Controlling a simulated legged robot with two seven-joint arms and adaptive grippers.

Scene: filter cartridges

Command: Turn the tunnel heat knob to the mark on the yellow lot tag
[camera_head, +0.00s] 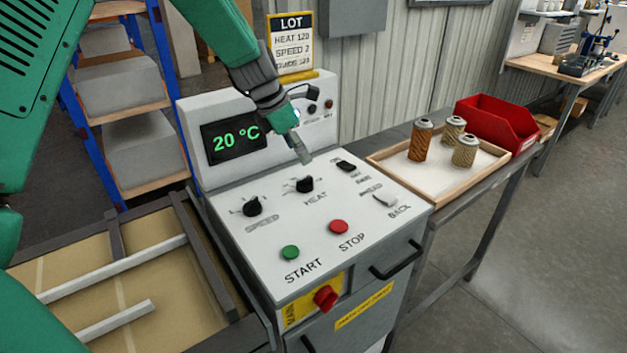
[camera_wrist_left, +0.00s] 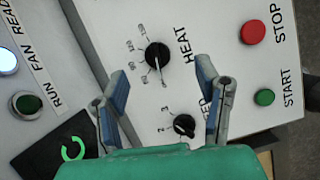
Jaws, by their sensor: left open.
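The black heat knob (camera_head: 305,185) sits on the white sloped panel, above the printed word HEAT. In the left wrist view the heat knob (camera_wrist_left: 157,56) lies beyond the fingertips, with a scale around it. My left gripper (camera_head: 302,152) is open and empty, above and behind the knob, apart from it. Its two fingers show in the left wrist view (camera_wrist_left: 163,82). The display (camera_head: 235,137) shows 20 °C. My right gripper is not in view.
The speed knob (camera_head: 252,206) is left of the heat knob. Green START (camera_head: 291,252) and red STOP (camera_head: 339,227) buttons sit in front. A switch (camera_head: 346,165) is at the right. A tray (camera_head: 447,203) with cartridges and a red bin (camera_head: 497,123) stand right of the machine.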

